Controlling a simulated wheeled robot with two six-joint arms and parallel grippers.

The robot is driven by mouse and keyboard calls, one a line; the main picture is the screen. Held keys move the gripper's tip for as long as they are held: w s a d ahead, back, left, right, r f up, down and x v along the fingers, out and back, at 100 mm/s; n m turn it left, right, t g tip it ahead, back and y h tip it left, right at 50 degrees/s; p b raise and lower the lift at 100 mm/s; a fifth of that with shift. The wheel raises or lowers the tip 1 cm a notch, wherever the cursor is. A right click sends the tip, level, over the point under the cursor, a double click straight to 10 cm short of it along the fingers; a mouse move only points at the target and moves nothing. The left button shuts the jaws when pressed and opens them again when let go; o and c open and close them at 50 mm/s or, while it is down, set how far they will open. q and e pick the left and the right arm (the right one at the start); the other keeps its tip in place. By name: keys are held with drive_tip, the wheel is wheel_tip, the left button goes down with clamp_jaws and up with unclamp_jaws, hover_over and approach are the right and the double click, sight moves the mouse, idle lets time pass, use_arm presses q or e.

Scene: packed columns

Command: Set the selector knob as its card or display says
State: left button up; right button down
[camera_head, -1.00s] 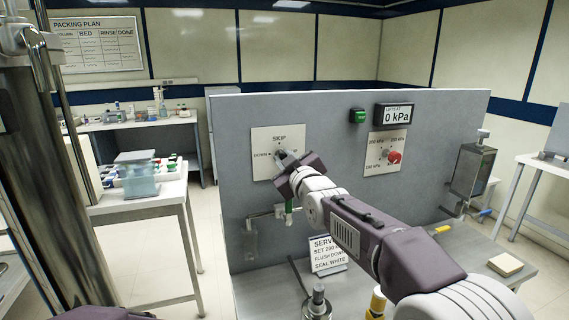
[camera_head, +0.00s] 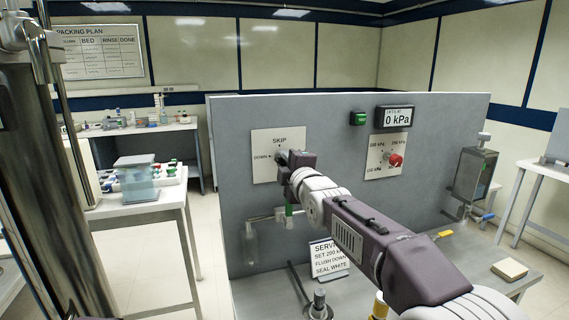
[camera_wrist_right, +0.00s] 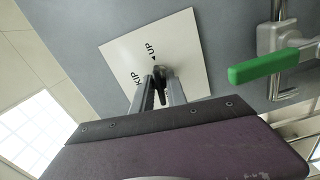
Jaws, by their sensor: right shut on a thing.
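The selector plate (camera_head: 263,145) is a pale square on the grey panel, with SKIP at its top and DOWN at its left. My right gripper (camera_head: 284,158) is at the plate and covers its right part. In the right wrist view the plate (camera_wrist_right: 190,50) shows SKIP and UP, and my right gripper's fingers (camera_wrist_right: 158,92) are shut on the dark selector knob (camera_wrist_right: 160,82). The knob's pointer direction is not clear. The white card (camera_head: 327,259) reads SERVICE, SET 200, FLUSH DOWN, SEAL WHITE, partly hidden at its right.
Right of the plate are a red knob (camera_head: 396,160) on a kPa dial plate, a 0 kPa display (camera_head: 394,117) and a green button (camera_head: 358,118). A green-handled valve (camera_wrist_right: 265,66) sits close beside the gripper. A clear tank (camera_head: 473,174) stands at the right.

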drive_tip(key=shift+f+n, duration=0.3)
drive_tip(key=shift+n, duration=0.3)
drive_tip(key=c, duration=1.6)
unclamp_jaws()
drive_tip(key=shift+o, duration=0.2)
drive_tip(key=shift+r, duration=0.15)
drive_tip(key=shift+d, duration=0.1)
